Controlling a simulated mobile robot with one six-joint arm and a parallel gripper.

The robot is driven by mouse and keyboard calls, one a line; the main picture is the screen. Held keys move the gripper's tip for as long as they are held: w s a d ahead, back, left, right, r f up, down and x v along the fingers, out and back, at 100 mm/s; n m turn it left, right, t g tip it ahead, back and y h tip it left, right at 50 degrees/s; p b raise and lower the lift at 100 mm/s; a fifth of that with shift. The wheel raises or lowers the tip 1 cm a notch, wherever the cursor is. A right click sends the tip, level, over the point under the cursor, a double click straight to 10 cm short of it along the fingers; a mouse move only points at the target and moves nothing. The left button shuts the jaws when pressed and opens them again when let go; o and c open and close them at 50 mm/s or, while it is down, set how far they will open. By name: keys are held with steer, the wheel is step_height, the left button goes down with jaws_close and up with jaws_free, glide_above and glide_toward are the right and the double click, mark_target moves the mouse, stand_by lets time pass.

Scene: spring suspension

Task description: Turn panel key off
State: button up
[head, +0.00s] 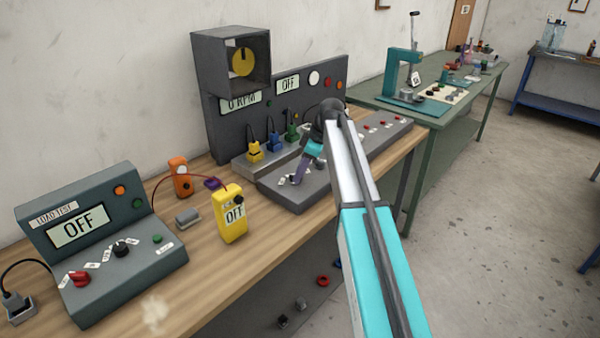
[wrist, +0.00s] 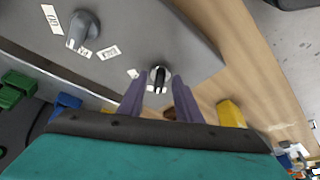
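The panel key (wrist: 158,80), a dark narrow grip in a pale round ring, sits on the grey sloped panel (wrist: 215,50) in the wrist view. My gripper (wrist: 157,92) has its two purple fingers apart, one on each side of the key in that picture, with a gap visible. I cannot tell how far above the panel the fingertips are. In the head view my gripper (head: 297,180) is over the left part of the grey console (head: 318,193), and its fingers hide the key there. A display on the upright board reads OFF (head: 288,84).
A grey knob (wrist: 82,30) with white labels is on the same panel. Yellow (head: 255,152), blue (head: 274,142) and green (head: 292,132) plugs stand behind my gripper. A yellow meter (head: 231,215) and a load test box (head: 100,245) are to the left on the wooden bench.

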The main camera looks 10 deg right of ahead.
steer(key=b+v, duration=0.2)
steer(key=v, duration=1.2)
stand_by(0.4)
